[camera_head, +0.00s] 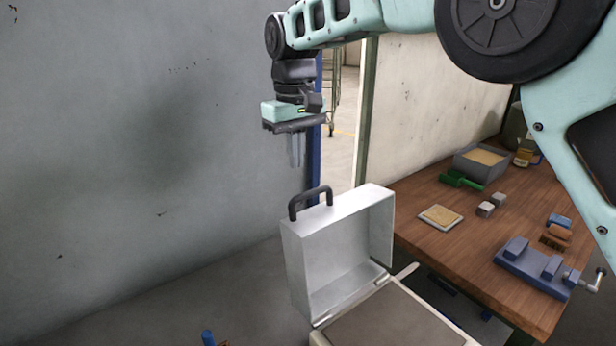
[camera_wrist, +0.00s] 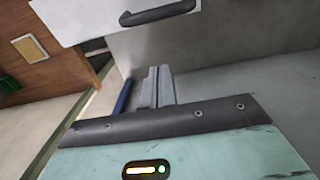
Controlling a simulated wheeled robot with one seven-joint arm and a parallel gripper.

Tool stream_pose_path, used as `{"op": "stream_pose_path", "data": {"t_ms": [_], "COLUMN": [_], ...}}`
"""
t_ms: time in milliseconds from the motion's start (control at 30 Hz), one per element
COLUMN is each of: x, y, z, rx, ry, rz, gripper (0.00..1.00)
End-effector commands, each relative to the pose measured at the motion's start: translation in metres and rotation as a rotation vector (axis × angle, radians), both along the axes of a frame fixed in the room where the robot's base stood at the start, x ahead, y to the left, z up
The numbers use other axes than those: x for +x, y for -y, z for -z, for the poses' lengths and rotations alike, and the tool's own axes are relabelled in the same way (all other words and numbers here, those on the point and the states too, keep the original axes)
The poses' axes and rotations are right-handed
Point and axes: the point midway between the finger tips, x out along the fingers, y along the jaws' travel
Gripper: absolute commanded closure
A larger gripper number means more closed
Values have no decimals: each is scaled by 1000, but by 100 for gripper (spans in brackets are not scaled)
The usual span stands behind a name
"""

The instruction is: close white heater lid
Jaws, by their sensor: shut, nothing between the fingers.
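The white heater lid (camera_head: 345,243) stands open, upright on its hinge at the back of the heater body (camera_head: 385,322). A black handle (camera_head: 311,201) is on the lid's top edge. My gripper (camera_head: 296,160) points down above and slightly left of the handle, with a clear gap to it. Its fingers are together and empty. In the wrist view the gripper (camera_wrist: 155,75) shows shut fingers, with the white lid (camera_wrist: 95,15) and its black handle (camera_wrist: 158,13) at the top of the picture. The fingers do not touch them.
A wooden workbench (camera_head: 420,198) on the right holds a grey bin of sand (camera_head: 481,163), a green scoop (camera_head: 461,180), small grey blocks and a blue vise (camera_head: 536,267). A grey wall (camera_head: 130,130) is on the left. Floor left of the lid looks mostly clear.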

Motion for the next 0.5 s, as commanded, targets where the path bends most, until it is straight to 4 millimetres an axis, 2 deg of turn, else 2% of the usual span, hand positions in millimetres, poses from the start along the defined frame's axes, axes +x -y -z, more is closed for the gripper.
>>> {"op": "stream_pose_path", "data": {"t_ms": [267,300,500], "x": [-2,-8,-25], "y": [2,5,17], "z": [55,47,41], "rx": [-3,0,1], "ry": [-4,0,0], "rz": [0,0,-1], "gripper": [100,100,100]}}
